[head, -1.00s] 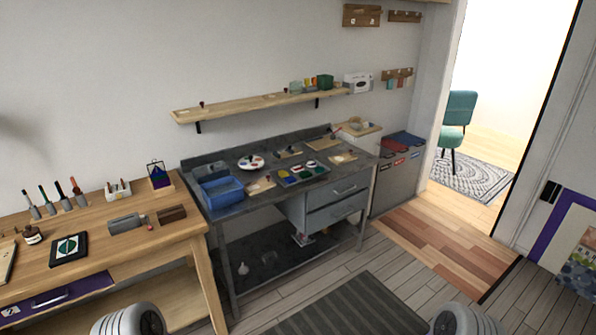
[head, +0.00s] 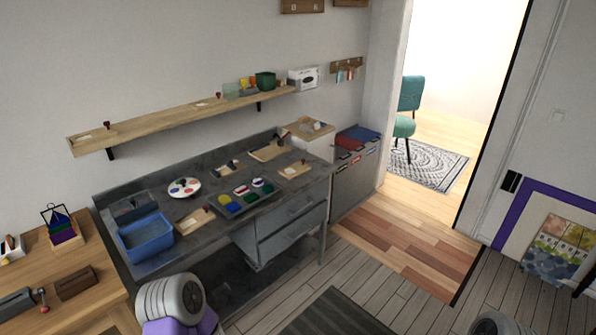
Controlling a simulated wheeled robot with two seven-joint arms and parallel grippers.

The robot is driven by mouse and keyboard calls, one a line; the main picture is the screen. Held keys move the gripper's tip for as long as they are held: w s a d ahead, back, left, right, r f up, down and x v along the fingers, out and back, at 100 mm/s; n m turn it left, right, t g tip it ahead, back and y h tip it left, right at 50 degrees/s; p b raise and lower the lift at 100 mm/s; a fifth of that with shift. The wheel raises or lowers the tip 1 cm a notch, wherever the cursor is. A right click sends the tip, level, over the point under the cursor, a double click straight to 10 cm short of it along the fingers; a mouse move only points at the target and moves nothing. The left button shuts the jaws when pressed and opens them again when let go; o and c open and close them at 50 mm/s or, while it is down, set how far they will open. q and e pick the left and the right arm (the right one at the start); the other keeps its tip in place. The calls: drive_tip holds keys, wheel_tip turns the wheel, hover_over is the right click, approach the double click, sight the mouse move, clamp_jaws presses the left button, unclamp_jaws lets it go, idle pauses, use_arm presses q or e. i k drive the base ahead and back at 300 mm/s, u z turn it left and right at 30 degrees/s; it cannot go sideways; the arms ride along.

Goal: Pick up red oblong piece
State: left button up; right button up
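A grey tray (head: 222,210) on the dark grey workbench (head: 300,157) holds several small coloured pieces, among them yellow, green, blue and red with white. A red piece (head: 258,183) shows at the tray's back right, too small for me to tell its exact shape. Part of my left arm shows at the bottom left of centre, in front of the bench. A bit of my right arm shows at the bottom right edge. Neither gripper's fingers are in view.
A blue bin (head: 146,238) and a round white palette (head: 184,188) stand on the bench, with several small wooden boards. A wooden table (head: 95,300) adjoins at left. A shelf (head: 180,114) hangs above. Floor (head: 400,297) at right is open, partly covered by a dark mat.

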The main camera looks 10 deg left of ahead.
sight(240, 191)
drive_tip(key=u, duration=0.1)
drive_tip(key=i, duration=2.2)
drive_tip(key=u, duration=0.6)
